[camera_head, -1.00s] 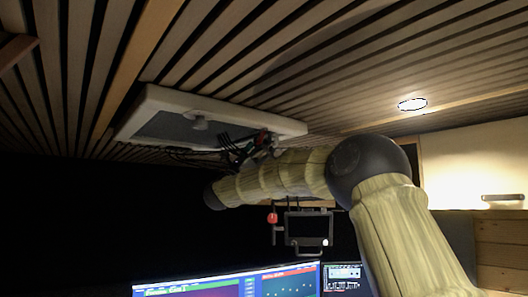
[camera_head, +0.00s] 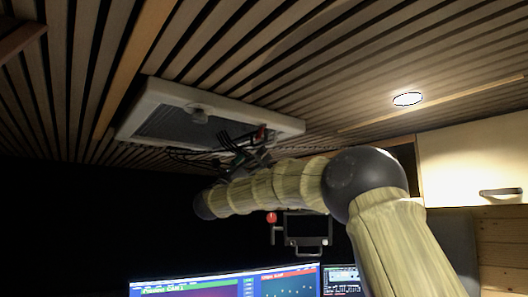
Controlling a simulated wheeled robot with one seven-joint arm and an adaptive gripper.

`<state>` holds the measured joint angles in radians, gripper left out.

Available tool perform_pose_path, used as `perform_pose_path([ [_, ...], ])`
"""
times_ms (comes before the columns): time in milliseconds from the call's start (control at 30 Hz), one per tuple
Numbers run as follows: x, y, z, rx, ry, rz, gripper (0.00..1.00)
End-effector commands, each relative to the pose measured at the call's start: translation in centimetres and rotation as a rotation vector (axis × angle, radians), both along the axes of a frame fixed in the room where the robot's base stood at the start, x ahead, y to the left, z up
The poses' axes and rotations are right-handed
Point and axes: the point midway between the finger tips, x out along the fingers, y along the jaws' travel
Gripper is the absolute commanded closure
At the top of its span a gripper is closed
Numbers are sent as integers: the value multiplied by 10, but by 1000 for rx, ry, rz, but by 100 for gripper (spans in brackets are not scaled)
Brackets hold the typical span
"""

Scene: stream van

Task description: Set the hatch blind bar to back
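The roof hatch (camera_head: 153,97) is a white frame in the slatted ceiling with a grey mesh blind (camera_head: 175,122) inside it. A small light knob or bar part (camera_head: 196,115) shows near the middle of the opening. My gripper (camera_head: 238,142) is at the right part of the hatch, just below or at the frame, with dark fingers and cables around it. A small red part shows by the gripper. I cannot tell whether the fingers touch the bar, or whether they are open or shut.
A lit round ceiling lamp (camera_head: 408,99) and a pale cabinet (camera_head: 470,165) are at the right. Screens (camera_head: 225,282) stand below, with a dark framed device (camera_head: 305,229) hanging above them. The left side below the ceiling is dark.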

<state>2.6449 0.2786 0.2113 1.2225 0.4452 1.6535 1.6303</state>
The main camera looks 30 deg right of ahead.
Motion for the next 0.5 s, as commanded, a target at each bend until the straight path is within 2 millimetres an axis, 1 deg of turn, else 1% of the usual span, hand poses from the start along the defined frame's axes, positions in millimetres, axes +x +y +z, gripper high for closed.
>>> perform_pose_path([
  [33, 0, 3, -4, -1, -1, 1, 0],
  [500, -1, 18, -19, -1, -1, 1, 0],
])
